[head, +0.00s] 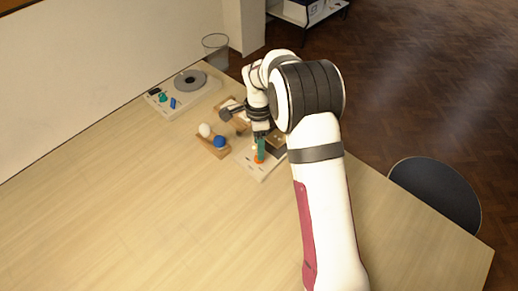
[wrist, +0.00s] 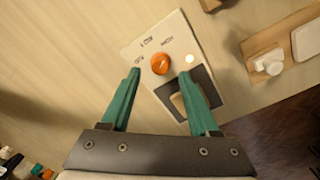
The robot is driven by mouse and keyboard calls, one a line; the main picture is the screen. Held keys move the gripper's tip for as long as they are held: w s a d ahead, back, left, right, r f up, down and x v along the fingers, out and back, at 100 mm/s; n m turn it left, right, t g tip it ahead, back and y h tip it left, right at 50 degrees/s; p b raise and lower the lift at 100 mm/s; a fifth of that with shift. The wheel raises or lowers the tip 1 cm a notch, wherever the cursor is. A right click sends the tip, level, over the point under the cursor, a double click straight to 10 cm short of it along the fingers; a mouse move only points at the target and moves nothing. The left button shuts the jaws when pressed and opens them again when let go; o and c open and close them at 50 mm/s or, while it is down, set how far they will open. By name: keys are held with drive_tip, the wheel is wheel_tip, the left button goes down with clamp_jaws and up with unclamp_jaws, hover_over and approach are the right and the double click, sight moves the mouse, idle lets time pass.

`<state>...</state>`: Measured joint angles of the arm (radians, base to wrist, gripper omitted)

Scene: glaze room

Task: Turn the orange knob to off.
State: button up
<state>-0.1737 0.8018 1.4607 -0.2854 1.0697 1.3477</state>
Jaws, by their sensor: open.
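The orange knob (wrist: 161,64) is round and sits on a pale control panel (wrist: 183,32). Small dark markings lie around it, seemingly OFF at left, LOW above left and HIGH above right; its pointer is too small to read. My gripper (wrist: 160,74) has teal fingers, spread apart, with the tips either side of the knob and a gap showing on each side. In the head view, my gripper (head: 261,150) points down over the panel (head: 247,167), and the knob (head: 259,160) shows orange at the fingertips. Contact cannot be told.
The panel also has a bright round spot (wrist: 189,58) and a dark square with a tan block (wrist: 178,104). A wooden holder (head: 210,148) with a white ball and a blue ball stands close left. A device with a grey disc (head: 190,79) is further back. The table's left front is clear.

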drive_tip(key=shift+f, duration=1.85)
clamp_jaws()
